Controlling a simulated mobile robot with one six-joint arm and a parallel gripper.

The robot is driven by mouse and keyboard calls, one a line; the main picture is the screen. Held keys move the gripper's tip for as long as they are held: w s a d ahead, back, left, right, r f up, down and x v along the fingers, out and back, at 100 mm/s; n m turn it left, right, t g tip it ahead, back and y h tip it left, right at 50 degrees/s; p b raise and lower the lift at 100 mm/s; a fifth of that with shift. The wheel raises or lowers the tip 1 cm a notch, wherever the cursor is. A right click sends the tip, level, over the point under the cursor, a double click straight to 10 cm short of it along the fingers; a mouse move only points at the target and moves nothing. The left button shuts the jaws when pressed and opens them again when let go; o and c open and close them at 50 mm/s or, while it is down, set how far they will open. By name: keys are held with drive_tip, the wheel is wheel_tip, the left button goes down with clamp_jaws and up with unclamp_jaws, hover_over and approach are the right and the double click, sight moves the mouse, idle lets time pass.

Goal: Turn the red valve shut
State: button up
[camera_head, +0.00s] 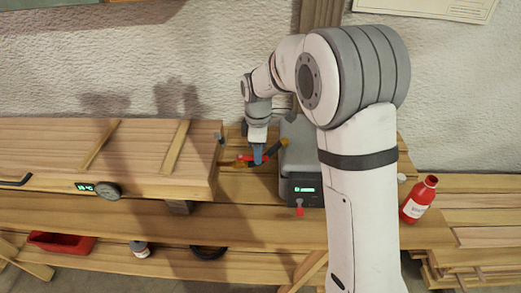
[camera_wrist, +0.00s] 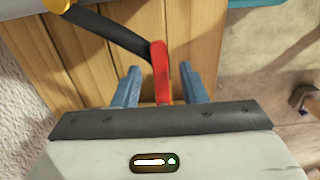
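In the wrist view a red lever-like bar (camera_wrist: 160,72) lies between my two blue fingers, with a visible gap on each side. A black strip (camera_wrist: 110,32) runs from its far end to a yellow end (camera_wrist: 57,5) at top left. My gripper (camera_head: 258,156) is open, low over the bench in the head view, in front of the red piece, which is partly hidden. A small red handle (camera_head: 299,210) hangs at the front of a grey box (camera_head: 305,190) with a green display. I cannot tell which red part is the valve.
A red tray (camera_head: 62,242) is on the lower shelf. My arm hides part of the bench's right side.

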drive_tip(key=shift+f, duration=0.4)
drive_tip(key=shift+c, duration=0.6)
clamp_jaws()
